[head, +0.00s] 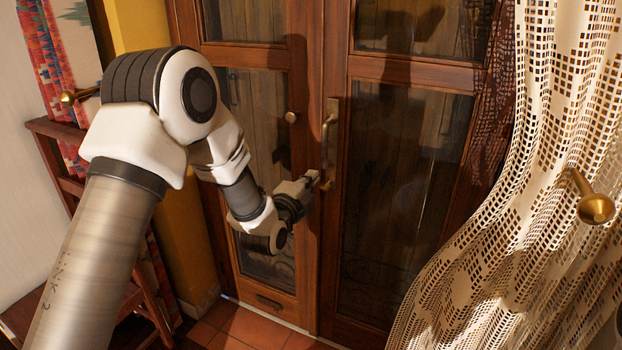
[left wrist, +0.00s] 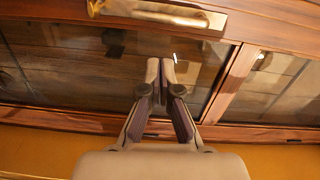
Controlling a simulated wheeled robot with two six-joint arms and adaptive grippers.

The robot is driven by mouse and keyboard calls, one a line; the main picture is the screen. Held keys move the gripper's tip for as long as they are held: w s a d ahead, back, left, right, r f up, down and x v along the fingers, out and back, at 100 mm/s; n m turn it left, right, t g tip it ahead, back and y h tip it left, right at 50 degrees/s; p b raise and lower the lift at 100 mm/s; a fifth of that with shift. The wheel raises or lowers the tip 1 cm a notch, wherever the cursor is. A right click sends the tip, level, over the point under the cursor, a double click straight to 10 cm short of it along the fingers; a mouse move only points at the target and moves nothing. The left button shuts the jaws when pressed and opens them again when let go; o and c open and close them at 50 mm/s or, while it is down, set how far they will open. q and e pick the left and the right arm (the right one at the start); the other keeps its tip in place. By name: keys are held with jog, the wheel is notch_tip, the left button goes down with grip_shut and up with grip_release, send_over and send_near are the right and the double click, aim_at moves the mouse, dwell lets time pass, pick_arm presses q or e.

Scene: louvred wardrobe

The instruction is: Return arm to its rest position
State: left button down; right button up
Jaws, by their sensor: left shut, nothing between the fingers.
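My left arm reaches in from the left in the head view. My left gripper (head: 311,178) is at the meeting edges of two wooden glass-paned doors, just below and left of a brass lever handle (head: 329,122). In the left wrist view the gripper (left wrist: 160,66) is shut and empty, its fingers pointing at a dark glass pane. A brass handle plate (left wrist: 160,13) runs along the top of that view, apart from the fingers. The left door (head: 305,95) and right door (head: 340,225) look closed. My right gripper does not show.
A lace curtain (head: 535,190) hangs at the right, with a brass knob (head: 596,208) in front of it. A wooden rack (head: 57,130) and patterned textile (head: 58,75) stand at the left, behind my arm. Tiled floor (head: 255,328) shows below the doors.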

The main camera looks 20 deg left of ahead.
pick_arm(q)
jog(key=s+d+f+n+g+p, duration=0.15)
jog(key=s+f+g+p, duration=0.25)
jog(key=s+f, duration=0.65)
jog(key=s+d+f+g+p, duration=0.2)
jog(key=s+f+g+p, duration=0.4)
jog(key=f, duration=0.7)
jog(key=s+f+n+g, duration=0.2)
jog(key=s+n+g, duration=0.2)
jog(key=s+n, duration=0.4)
jog(key=s+f+n+g, duration=0.3)
jog(key=s+n, duration=0.5)
jog(key=s, duration=1)
jog(key=shift+s+d+f+g+h+b, duration=0.2)
jog(key=shift+s+f+g+h+b, duration=0.15)
jog(key=shift+g, duration=0.25)
